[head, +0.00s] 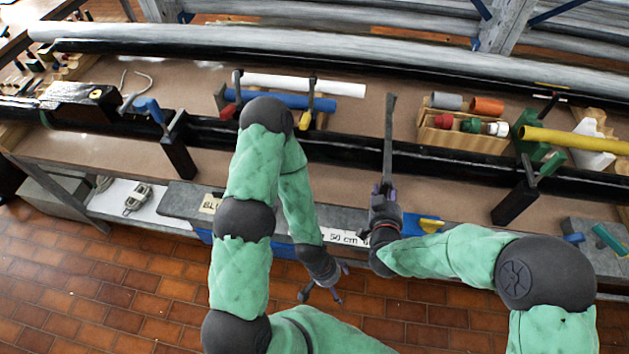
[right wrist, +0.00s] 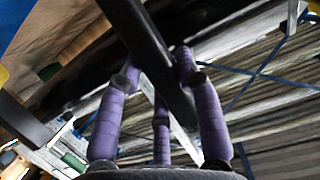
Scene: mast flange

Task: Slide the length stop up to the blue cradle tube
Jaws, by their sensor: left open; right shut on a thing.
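A blue tube (head: 290,101) lies on the cradle beside a white tube, held between two upright clamps. A long dark grey bar (head: 389,125), which looks like the length stop, reaches across the black rail to the right of the blue tube's end, with a clear gap between them. My right gripper (head: 384,190) is shut on the bar's near end; its purple fingers (right wrist: 160,105) stand around the dark bar (right wrist: 150,55) in the right wrist view. How the bar meets the rail is unclear. My left gripper (head: 325,290) is open and empty, low in front of the bench.
A wooden box (head: 460,138) with coloured short pieces stands right of the bar. A yellow tube (head: 575,140) lies at the right. Black clamps (head: 178,155) stand along the rail. My left arm crosses the rail near the cradle.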

